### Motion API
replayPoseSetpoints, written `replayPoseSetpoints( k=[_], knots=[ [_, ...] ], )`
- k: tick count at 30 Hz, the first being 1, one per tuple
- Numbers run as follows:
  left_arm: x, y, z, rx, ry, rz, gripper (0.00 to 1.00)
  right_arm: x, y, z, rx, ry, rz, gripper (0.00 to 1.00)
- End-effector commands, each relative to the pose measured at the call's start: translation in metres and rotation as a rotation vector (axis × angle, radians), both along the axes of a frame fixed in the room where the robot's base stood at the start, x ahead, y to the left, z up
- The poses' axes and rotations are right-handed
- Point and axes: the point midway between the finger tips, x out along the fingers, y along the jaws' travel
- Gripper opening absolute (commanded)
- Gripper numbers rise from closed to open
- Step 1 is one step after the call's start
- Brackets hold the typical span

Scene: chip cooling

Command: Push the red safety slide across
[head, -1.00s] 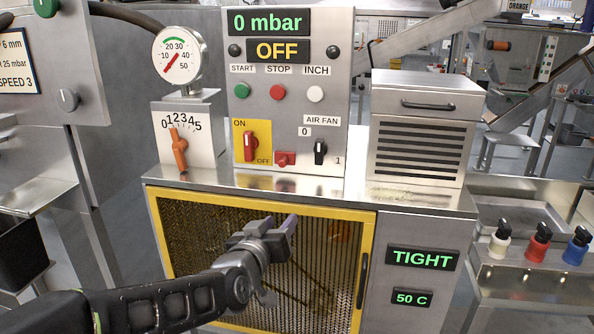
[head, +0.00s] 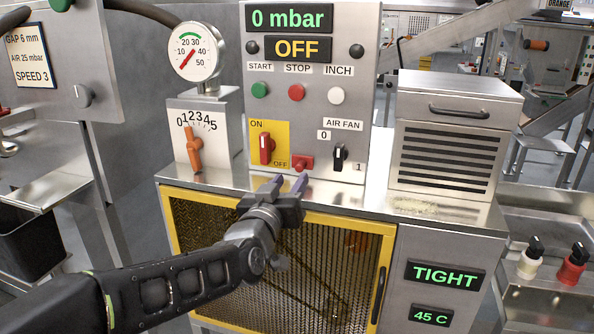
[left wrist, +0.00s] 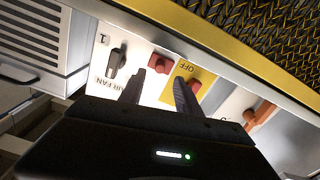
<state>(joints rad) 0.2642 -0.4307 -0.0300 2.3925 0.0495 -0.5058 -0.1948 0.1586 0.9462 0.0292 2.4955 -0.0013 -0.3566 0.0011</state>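The red safety slide (head: 302,162) sits low on the control panel, between the red ON/OFF switch (head: 266,149) on its yellow plate and the black air fan switch (head: 340,157). It also shows in the left wrist view (left wrist: 160,63), with the ON/OFF switch (left wrist: 194,87) beside it. My left gripper (head: 284,183) is in front of the panel, just below the slide in the head view. Its two fingers are apart with nothing between them, and they look clear of the slide. My right gripper is in neither view.
A yellow-framed mesh guard (head: 170,220) lies below the panel. A vented steel box (head: 450,140) stands to the right on the steel top. A dial with an orange pointer (head: 194,150) and a pressure gauge (head: 192,52) stand to the left. The displays read OFF, TIGHT and 45 C.

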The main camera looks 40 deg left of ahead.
Motion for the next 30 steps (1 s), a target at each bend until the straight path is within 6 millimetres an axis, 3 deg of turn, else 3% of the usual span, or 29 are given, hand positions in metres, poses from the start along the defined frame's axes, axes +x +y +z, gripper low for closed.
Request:
replayPoseSetpoints(
  k=[10, 21, 30],
  knots=[
    [0.046, 0.016, 0.0, -0.001, 0.002, 0.0, 0.4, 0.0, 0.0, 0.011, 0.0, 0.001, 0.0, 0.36],
    [0.052, 0.018, 0.0, 0.0, 0.0, -0.001, 0.4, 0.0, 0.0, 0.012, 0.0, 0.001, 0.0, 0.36],
    [0.052, 0.018, 0.0, 0.0, 0.0, -0.001, 0.17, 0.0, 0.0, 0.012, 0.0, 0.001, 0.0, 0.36]
  ],
)
